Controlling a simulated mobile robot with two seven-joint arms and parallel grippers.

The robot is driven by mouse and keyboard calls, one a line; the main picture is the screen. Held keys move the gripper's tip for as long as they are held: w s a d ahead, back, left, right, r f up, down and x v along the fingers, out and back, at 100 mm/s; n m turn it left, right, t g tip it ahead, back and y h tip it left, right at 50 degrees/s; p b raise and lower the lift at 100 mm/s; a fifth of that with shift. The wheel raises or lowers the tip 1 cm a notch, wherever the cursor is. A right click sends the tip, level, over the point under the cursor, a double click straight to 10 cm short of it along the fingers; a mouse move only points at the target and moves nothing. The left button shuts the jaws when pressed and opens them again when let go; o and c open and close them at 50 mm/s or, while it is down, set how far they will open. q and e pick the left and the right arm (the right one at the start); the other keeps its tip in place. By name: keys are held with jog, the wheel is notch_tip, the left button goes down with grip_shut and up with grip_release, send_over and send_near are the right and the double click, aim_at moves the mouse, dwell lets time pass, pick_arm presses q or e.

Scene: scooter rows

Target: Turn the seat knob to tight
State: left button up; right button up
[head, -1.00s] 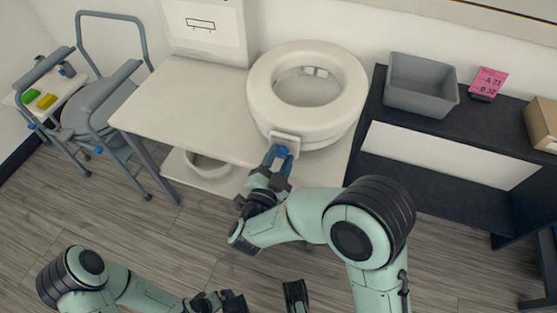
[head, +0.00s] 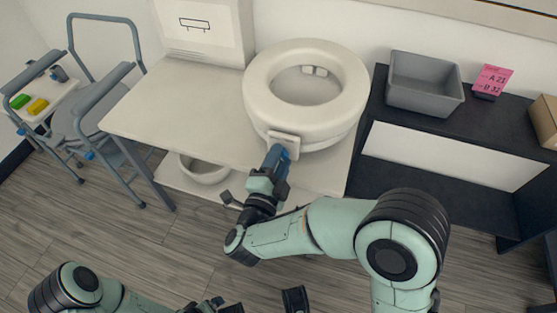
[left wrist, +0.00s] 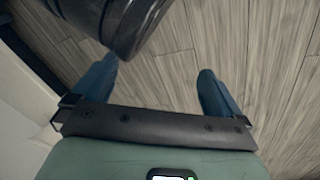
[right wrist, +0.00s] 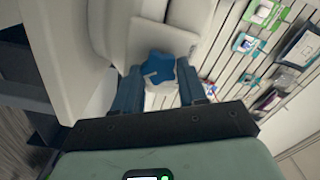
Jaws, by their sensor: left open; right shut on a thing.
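The white raised toilet seat (head: 262,85) sits on the right part of the white bench. A pale bracket (head: 285,140) is on its front. The blue lobed seat knob (right wrist: 160,68) shows in the right wrist view between the fingers of my right gripper (right wrist: 160,85), which is shut on it. In the head view my right gripper (head: 276,157) reaches the bracket from the front and hides the knob. My left gripper (left wrist: 155,75) is open and empty over the floor, away from the seat.
The white bench (head: 165,105) has clear room left of the seat. A white bowl (head: 205,172) stands on its lower shelf. A dark shelf unit (head: 390,125) with a grey bin (head: 425,85) and a pink sign (head: 492,80) is at right. A grey commode chair (head: 100,110) stands at left.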

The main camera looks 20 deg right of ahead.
jog(key=o, duration=1.1)
jog(key=shift+c, duration=0.2)
pick_arm(q)
jog(key=shift+w+d+r+p, duration=0.2)
jog(key=shift+w+r+p, duration=0.15)
jog(key=shift+r, duration=0.25)
jog(key=shift+w+d+r+p, duration=0.15)
jog(key=shift+w+r+p, duration=0.1)
jog(key=shift+r+p, duration=0.25)
pick_arm(e)
jog(key=v, duration=1.3)
jog(key=shift+s, duration=0.2)
jog(key=shift+a, duration=0.15)
